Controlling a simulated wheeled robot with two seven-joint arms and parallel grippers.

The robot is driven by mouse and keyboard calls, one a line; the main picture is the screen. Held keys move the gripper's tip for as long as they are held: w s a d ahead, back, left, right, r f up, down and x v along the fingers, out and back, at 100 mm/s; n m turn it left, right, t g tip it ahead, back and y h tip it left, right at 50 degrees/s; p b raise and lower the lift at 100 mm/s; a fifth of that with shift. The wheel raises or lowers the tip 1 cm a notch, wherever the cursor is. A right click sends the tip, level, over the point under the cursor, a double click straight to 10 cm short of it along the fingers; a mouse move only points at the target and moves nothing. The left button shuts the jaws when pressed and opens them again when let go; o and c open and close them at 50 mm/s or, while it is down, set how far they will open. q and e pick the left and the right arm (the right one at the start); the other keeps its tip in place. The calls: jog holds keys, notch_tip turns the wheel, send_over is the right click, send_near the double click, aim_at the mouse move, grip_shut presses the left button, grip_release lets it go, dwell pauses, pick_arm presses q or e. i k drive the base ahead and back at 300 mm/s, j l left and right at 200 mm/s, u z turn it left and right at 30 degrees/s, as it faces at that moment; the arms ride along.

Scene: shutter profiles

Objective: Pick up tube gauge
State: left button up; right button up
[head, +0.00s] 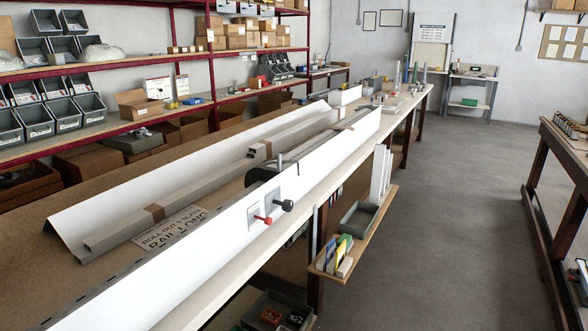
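I cannot make out for certain which thing is the tube gauge. Candidates are small: a black-knobbed part (284,205) and a red-knobbed part (263,219) show at the front white panel (215,235). Several small items (392,100) stand at the far end of the long workbench (60,204), too small to tell apart. Neither of my grippers is in view.
Long grey profiles (130,228) with brown bands lie along the bench, beside a printed sign (172,228). A side shelf (377,211) with a grey tray (360,219) juts from the bench's right side. Shelving stands left; another table (570,150) stands right. The floor (440,230) between is clear.

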aim_at(331, 246)
jog(key=i+l+u, duration=0.35)
jog(key=i+l, duration=0.35)
jog(key=i+l+u, duration=0.4)
jog(key=i+l, duration=0.4)
jog(key=l, duration=0.15)
